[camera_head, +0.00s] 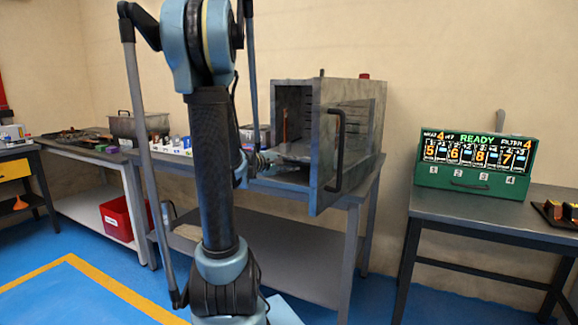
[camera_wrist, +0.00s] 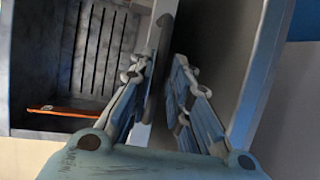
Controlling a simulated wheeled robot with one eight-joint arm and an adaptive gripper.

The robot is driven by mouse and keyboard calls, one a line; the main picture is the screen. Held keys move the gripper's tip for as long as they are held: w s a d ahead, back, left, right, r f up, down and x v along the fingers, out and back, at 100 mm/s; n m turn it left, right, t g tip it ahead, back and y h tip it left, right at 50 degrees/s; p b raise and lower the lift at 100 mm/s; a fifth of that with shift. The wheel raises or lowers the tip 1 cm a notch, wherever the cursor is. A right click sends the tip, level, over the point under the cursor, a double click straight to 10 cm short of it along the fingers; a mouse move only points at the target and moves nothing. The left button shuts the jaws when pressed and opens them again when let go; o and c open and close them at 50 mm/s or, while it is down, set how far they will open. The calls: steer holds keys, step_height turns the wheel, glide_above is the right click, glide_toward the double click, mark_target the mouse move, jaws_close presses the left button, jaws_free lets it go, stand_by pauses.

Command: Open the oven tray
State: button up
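The grey oven (camera_head: 374,92) stands on a table, its front opening uncovered. Its door (camera_head: 324,125), with a dark curved handle (camera_head: 341,150), stands swung out at the right. A flat grey surface that looks like the tray (camera_head: 297,151) lies low in the opening. My gripper (camera_head: 266,161) is at the left of this surface, partly hidden by my arm. In the wrist view, my gripper's fingers (camera_wrist: 163,75) are apart with a gap between them. Whether they touch the pale edge beside them is unclear. The slotted oven interior (camera_wrist: 95,50) shows at left.
An orange-brown strip (camera_wrist: 68,111) is inside the oven. The table (camera_head: 285,255) has a lower shelf. A green READY display box (camera_head: 475,188) stands on the right table. At left are a metal pot (camera_head: 139,125) and a red bin (camera_head: 118,218). Blue floor is clear at lower left.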

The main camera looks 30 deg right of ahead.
steer(key=shift+a, duration=0.1)
steer(key=v, duration=1.1)
steer(key=shift+a, duration=0.4)
steer(key=s+a+f+y, duration=0.5)
steer(key=a+f, duration=0.1)
steer(key=a, duration=0.3)
steer(key=s+a+f+m+y, duration=0.1)
steer(key=s+a+f+y, duration=0.4)
steer(key=a, duration=0.5)
steer(key=s+a+f+m+y, duration=0.1)
steer(key=s+a+f+y, duration=0.4)
steer(key=a, duration=0.5)
step_height(320, 180, down, 4)
steer(key=shift+s+a+r+y, duration=0.2)
steer(key=shift+s+y, duration=0.1)
steer(key=shift+s, duration=0.75)
steer(key=shift+s, duration=0.1)
